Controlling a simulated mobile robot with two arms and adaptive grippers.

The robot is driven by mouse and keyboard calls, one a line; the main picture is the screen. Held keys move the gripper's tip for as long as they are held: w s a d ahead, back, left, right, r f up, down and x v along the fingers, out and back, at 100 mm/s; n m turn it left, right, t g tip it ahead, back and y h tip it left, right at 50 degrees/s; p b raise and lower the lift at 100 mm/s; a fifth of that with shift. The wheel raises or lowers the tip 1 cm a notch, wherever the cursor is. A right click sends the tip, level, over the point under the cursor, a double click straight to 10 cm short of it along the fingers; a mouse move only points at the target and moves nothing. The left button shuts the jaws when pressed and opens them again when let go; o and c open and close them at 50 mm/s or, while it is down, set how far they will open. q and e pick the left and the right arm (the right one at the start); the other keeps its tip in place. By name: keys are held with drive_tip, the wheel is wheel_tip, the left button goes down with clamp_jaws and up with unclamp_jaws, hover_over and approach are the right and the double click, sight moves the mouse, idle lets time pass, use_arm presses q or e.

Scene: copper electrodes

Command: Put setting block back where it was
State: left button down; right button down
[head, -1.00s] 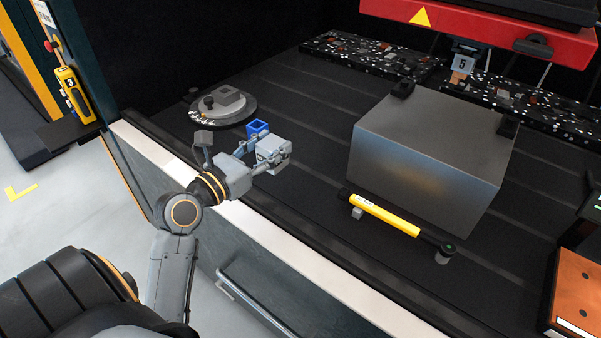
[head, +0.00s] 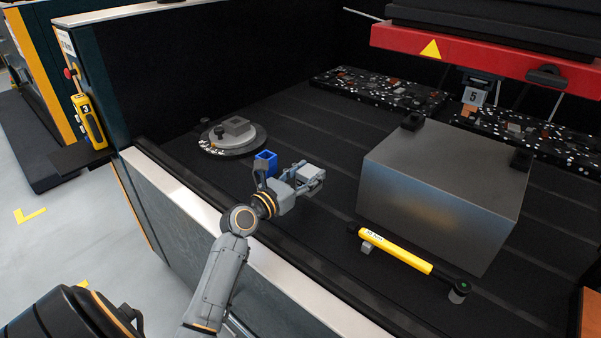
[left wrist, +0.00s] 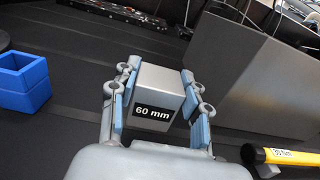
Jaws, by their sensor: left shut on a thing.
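The setting block (left wrist: 158,92) is a grey block with a black "60 mm" label. My left gripper (head: 308,180) is shut on it, one finger on each side in the left wrist view. In the head view the block (head: 308,171) is held over the dark bed, between the blue holder and the big metal block. The blue open-topped square holder (head: 265,164) stands on the bed just left of the gripper and looks empty; it also shows at the left in the left wrist view (left wrist: 22,82). My right gripper is not in view.
A large metal block (head: 440,190) stands to the right, with a yellow-handled bar (head: 395,250) in front of it. A round plate (head: 232,140) with a small grey piece lies behind left. Debris-strewn trays (head: 380,92) lie at the back. The bed's front ledge (head: 185,195) is near my arm.

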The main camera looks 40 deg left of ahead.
use_arm(q)
drive_tip(key=shift+w+f, duration=0.15)
drive_tip(key=shift+w, duration=0.15)
drive_tip(key=shift+w+f+b, duration=0.1)
drive_tip(key=shift+f+b, duration=0.5)
drive_tip(key=shift+f, duration=1)
drive_tip(key=shift+f, duration=0.1)
drive_tip(key=c, duration=0.7)
unclamp_jaws()
drive_tip(key=shift+f, duration=0.15)
drive_tip(key=shift+o, duration=0.2)
drive_tip(key=s, duration=0.8)
drive_tip(key=s+a+b, duration=0.1)
drive_tip(key=s, duration=0.3)
drive_tip(key=shift+s, duration=0.1)
